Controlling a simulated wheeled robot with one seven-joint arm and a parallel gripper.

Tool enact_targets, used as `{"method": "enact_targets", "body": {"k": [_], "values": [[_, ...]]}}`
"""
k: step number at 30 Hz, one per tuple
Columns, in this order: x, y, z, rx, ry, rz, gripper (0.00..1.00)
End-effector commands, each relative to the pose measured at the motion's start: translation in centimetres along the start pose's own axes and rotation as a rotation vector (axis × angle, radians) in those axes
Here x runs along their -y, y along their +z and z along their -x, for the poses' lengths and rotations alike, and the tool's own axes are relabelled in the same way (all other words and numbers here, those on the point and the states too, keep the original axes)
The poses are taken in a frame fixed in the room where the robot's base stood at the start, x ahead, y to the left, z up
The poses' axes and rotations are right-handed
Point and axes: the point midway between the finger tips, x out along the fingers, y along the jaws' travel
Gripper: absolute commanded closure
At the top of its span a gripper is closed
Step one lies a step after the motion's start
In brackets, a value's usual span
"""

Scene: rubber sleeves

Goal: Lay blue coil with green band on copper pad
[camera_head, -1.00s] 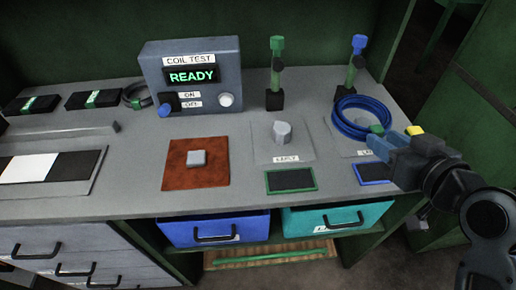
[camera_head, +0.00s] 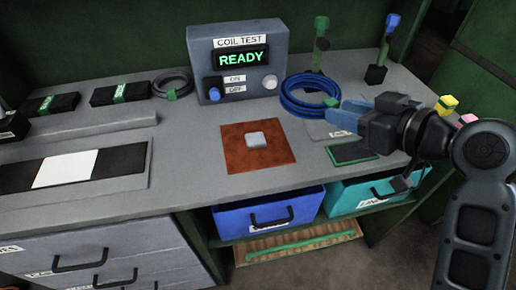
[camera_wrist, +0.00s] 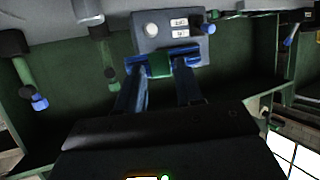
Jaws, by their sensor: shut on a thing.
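The blue coil (camera_head: 291,101) is held above the bench in the head view, right of the copper pad. Its green band (camera_head: 332,102) sits at my gripper's tips. My gripper (camera_head: 343,108) is shut on the coil at the band, coming in from the right. In the wrist view the green band (camera_wrist: 160,66) lies between my blue fingers, with blue coil on both sides. The copper pad (camera_head: 284,153) lies flat on the bench with a small pale block (camera_head: 256,139) at its middle. The coil is apart from the pad.
The coil test box (camera_head: 237,62) reads READY and stands behind the pad. A grey coil with a green band (camera_head: 172,84) lies to its left. Two posts, one green-topped (camera_head: 321,27) and one blue-topped (camera_head: 391,22), stand at the back right. Drawers (camera_head: 268,212) are below the front edge.

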Motion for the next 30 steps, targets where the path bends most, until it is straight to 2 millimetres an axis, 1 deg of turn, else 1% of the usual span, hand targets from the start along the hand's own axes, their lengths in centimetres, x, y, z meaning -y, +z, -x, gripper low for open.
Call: {"method": "enact_targets", "body": {"k": [12, 15, 19, 25, 30], "values": [[7.0, 2.8, -4.8, -0.001, -0.006, 0.002, 1.0], [8.4, 3.4, -5.8, -0.003, -0.005, 0.001, 1.0], [9.6, 3.9, -6.8, -0.003, -0.002, 0.001, 1.0], [10.1, 4.4, -7.2, -0.004, -0.001, 0.001, 1.0], [10.1, 6.2, -8.0, -0.001, -0.001, -0.002, 1.0]]}}
